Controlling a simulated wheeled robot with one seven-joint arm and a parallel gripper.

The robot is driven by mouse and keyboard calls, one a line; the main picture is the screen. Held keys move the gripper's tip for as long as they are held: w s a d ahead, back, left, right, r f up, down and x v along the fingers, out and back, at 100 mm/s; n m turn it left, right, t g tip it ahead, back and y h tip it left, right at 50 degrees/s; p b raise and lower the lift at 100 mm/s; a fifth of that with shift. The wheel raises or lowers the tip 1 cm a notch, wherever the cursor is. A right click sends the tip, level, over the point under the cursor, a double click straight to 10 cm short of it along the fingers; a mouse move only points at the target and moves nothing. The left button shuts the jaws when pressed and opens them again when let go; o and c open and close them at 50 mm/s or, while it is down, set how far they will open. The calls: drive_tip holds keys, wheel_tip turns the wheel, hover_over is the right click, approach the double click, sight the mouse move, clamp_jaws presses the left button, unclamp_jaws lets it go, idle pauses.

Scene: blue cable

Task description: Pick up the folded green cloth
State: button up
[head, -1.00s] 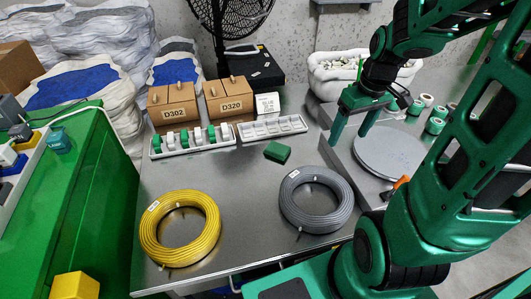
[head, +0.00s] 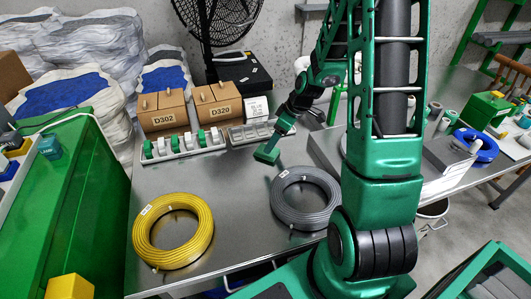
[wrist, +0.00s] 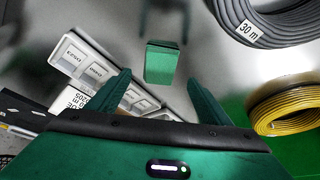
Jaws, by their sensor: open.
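The folded green cloth (head: 265,156) is a small block-like bundle on the metal table, left of the grey cable coil and in front of the white trays. In the wrist view the cloth (wrist: 161,62) lies just beyond my fingertips, roughly centred between them. My gripper (head: 278,138) is above and behind the cloth in the head view, tilted down, and partly overlaps it there. In the wrist view my gripper (wrist: 158,82) has its two green fingers spread apart with nothing held. I cannot tell the exact height of the fingertips above the cloth.
The grey coil (head: 281,205) and yellow coil (head: 143,238) lie in front. White trays (head: 185,146) stand behind the cloth, with boxes D302 (head: 160,119) and D320 (head: 217,108) behind them. Bare table lies between the cloth and the yellow coil.

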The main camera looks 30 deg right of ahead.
sight(263, 147)
drive_tip(key=x, duration=0.5)
drive_tip(key=shift+w+a, duration=0.2)
drive_tip(key=shift+w, duration=0.1)
drive_tip(key=shift+w+a+f, duration=0.1)
drive_tip(key=shift+w+f, duration=0.1)
drive_tip(key=shift+f, duration=0.3)
drive_tip(key=shift+f, duration=0.2)
drive_tip(key=c, duration=1.2)
drive_tip(key=shift+r, duration=0.1)
drive_tip(key=shift+r, duration=0.65)
wheel_tip(263, 147, up, 3)
drive_tip(key=shift+w, duration=0.1)
drive_tip(key=s+a+r, duration=0.1)
drive_tip(key=a+r, duration=0.1)
drive_tip(key=a, duration=0.1)
drive_tip(key=s+a+r, duration=0.1)
drive_tip(key=a+r, duration=0.1)
drive_tip(key=a, duration=0.2)
drive_tip(key=s+a+r, duration=0.2)
drive_tip(key=a+r, duration=0.1)
drive_tip(key=a, duration=0.1)
